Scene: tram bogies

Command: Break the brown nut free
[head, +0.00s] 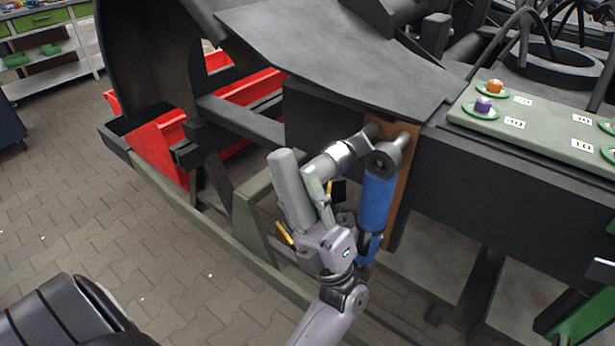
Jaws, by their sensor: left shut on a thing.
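My left gripper (327,208) is shut on a grey power tool (292,188) beside the blue damper. The tool's shiny socket end (342,152) points up and right, to the bolt end at the top eye of the blue damper (376,203). The damper hangs upright in front of a brown plate (404,188) on the dark bogie frame. I cannot make out a brown nut; the socket end covers that spot, and whether it sits on a nut cannot be told. My right gripper is not in view.
A grey-green tray (545,142) on the frame at right holds an orange piece (495,86) and a purple piece (483,104) on green dishes, with number labels. A red bin (158,140) stands behind the frame. Paved floor (110,225) at left is clear.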

